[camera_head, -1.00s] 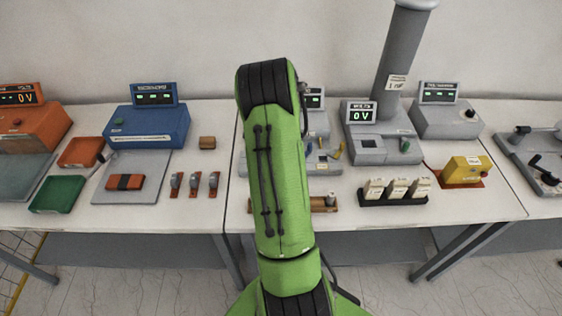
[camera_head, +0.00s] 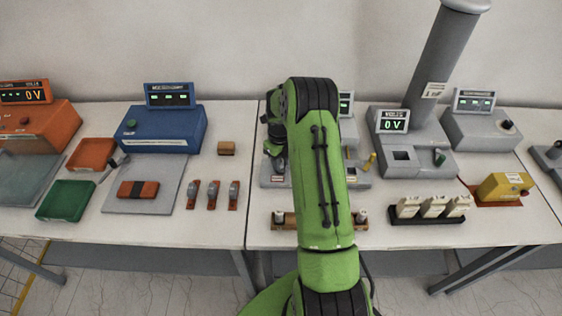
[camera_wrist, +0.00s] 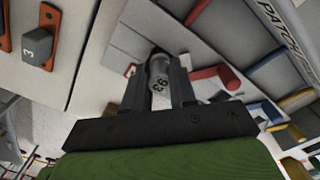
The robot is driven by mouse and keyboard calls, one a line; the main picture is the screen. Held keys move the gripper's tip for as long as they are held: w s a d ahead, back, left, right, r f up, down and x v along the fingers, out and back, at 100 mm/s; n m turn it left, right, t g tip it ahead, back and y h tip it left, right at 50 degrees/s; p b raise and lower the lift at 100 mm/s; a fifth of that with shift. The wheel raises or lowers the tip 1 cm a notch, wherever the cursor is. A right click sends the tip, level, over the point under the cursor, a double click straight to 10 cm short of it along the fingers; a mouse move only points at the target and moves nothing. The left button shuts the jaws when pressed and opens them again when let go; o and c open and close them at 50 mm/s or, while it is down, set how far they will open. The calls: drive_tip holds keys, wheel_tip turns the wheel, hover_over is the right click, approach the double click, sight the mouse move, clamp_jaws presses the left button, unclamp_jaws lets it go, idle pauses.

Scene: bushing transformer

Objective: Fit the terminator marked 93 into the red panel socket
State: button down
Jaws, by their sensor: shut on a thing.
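A grey cylindrical terminator marked 93 (camera_wrist: 160,72) is held between the two dark fingers of my gripper (camera_wrist: 160,90) in the wrist view. In the head view my gripper (camera_head: 275,158) is left of my green arm, over the left part of the grey patch panel (camera_head: 357,179). The panel also shows in the wrist view, with its label at the upper right (camera_wrist: 280,28). A red part (camera_wrist: 217,75) on it lies just right of the fingers. Whether the terminator touches the panel is unclear. My arm hides much of the panel in the head view.
A wooden rack (camera_head: 290,226) holding small terminators stands in front of the panel. A black tray of white blocks (camera_head: 428,219) is at the right. Several small switches (camera_head: 213,194) stand on the left table. Blue (camera_wrist: 200,58) and yellow parts (camera_wrist: 297,100) show beyond the red one.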

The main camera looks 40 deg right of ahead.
drive_tip(key=shift+f, duration=0.45)
drive_tip(key=c, duration=0.9)
unclamp_jaws()
drive_tip(key=shift+r, duration=0.1)
wheel_tip(320, 180, up, 13)
drive_tip(key=s+a+r+n+t+h, duration=0.1)
drive_tip(key=s+a+r+n, duration=0.3)
drive_tip(key=a+r+n, duration=0.55)
drive_tip(key=s+a+r+n+t, duration=0.3)
drive_tip(key=s+a+r+n, duration=0.45)
drive_tip(key=s+n, duration=0.45)
drive_tip(key=s+a+n, duration=0.1)
drive_tip(key=s+n, duration=0.2)
drive_tip(key=n, duration=0.1)
drive_tip(key=s+a+f+n+t, duration=0.1)
drive_tip(key=s+a+n, duration=0.1)
drive_tip(key=s+n, duration=0.1)
drive_tip(key=s+a+n+y, duration=0.1)
drive_tip(key=s+n, duration=0.3)
drive_tip(key=n, duration=0.2)
drive_tip(key=shift+a+f+t, duration=0.15)
drive_tip(key=shift+f+t, duration=0.05)
drive_tip(key=shift+t, duration=0.1)
